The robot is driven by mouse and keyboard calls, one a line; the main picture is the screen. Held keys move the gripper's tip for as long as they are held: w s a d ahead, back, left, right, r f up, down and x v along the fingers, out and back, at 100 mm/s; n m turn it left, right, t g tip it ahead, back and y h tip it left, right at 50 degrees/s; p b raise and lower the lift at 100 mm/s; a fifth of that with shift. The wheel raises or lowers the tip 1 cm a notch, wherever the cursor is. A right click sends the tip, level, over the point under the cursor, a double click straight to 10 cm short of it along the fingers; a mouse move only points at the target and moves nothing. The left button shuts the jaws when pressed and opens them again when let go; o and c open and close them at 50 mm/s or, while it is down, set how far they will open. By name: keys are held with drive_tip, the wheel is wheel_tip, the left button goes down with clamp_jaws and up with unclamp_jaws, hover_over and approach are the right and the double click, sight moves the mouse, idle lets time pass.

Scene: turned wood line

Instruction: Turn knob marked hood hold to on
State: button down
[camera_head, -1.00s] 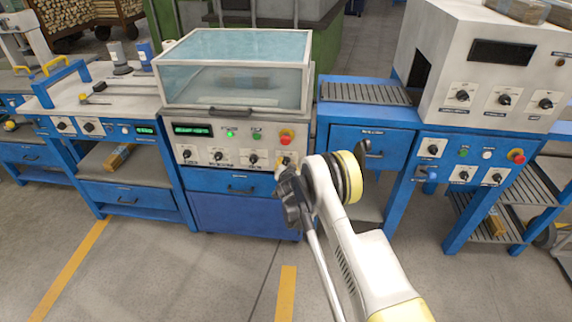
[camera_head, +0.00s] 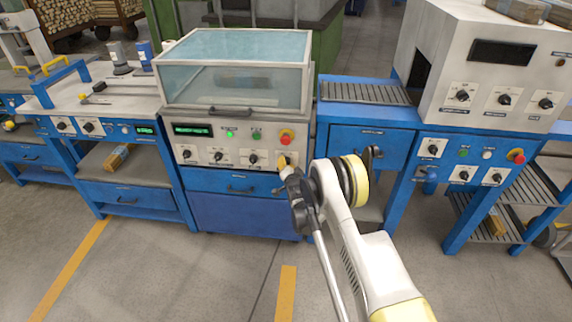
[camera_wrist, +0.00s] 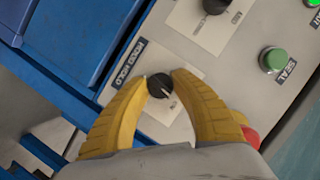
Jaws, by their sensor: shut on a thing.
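The knob marked hood hold (camera_wrist: 158,86) is a black round knob with a pale pointer line, on a white plate at the lower right of the white control panel (camera_head: 240,150). My gripper (camera_wrist: 160,82) has its two yellow fingers around the knob, one on each side, and is shut on it. In the head view my gripper (camera_head: 286,166) reaches the panel's lower right corner and hides this knob. The label HOOD HOLD shows beside the knob in the wrist view. The pointer line is tilted toward the lower right of that view, toward small lettering too small to read.
Several other black knobs, such as the neighbouring knob (camera_head: 252,160), sit to the left. A red emergency button (camera_head: 286,137) is just above my gripper. A green SEAL button (camera_wrist: 272,60) is near. A clear hood (camera_head: 235,70) covers the machine top. A blue drawer (camera_head: 235,183) lies below.

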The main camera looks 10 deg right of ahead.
drive_tip(key=c, duration=1)
unclamp_jaws()
drive_tip(key=shift+c, duration=0.2)
drive_tip(key=v, duration=0.7)
drive_tip(key=shift+s, duration=0.25)
drive_tip(key=shift+a+r, duration=0.1)
drive_tip(key=shift+r, duration=0.05)
